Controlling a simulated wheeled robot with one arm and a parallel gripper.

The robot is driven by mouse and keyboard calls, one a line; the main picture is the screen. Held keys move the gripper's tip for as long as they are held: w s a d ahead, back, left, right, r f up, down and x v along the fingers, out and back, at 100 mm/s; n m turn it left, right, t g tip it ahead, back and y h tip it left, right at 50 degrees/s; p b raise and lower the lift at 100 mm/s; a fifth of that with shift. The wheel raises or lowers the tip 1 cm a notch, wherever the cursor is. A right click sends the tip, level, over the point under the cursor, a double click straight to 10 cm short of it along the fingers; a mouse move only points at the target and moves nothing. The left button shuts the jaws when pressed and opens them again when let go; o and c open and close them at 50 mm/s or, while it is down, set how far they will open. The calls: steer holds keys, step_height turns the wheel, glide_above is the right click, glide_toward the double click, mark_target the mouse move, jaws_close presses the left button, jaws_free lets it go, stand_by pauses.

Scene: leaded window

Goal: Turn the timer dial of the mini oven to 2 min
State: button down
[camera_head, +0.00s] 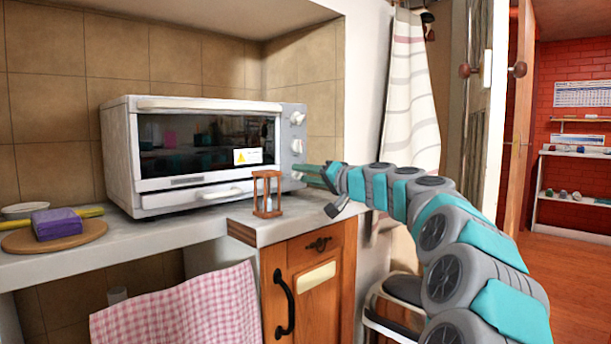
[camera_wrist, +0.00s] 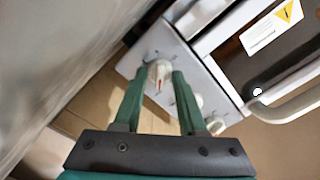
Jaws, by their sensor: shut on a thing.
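The white mini oven (camera_head: 190,112) stands on the counter with its door shut. Its grey control panel (camera_head: 291,132) on the right carries white dials, two of them visible above my gripper (camera_head: 309,174). My fingers reach the lower part of that panel and hide what is there. In the wrist view, my gripper (camera_wrist: 158,82) has one finger on each side of a white dial (camera_wrist: 158,71) with a small reddish mark, and is shut on it. Another white dial (camera_wrist: 215,126) shows beyond the right finger. No dial scale or lettering is readable.
A wooden hourglass (camera_head: 267,194) stands on the counter in front of the oven, left of my gripper. A purple block (camera_head: 57,223) lies on a round wooden board (camera_head: 20,241) at the left. A pink checkered cloth (camera_head: 180,311) hangs below the counter.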

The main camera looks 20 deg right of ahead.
steer(key=shift+r+m, duration=0.1)
steer(key=shift+m, duration=0.2)
steer(key=c, duration=0.5)
jaws_free()
steer(key=shift+v, duration=3.95)
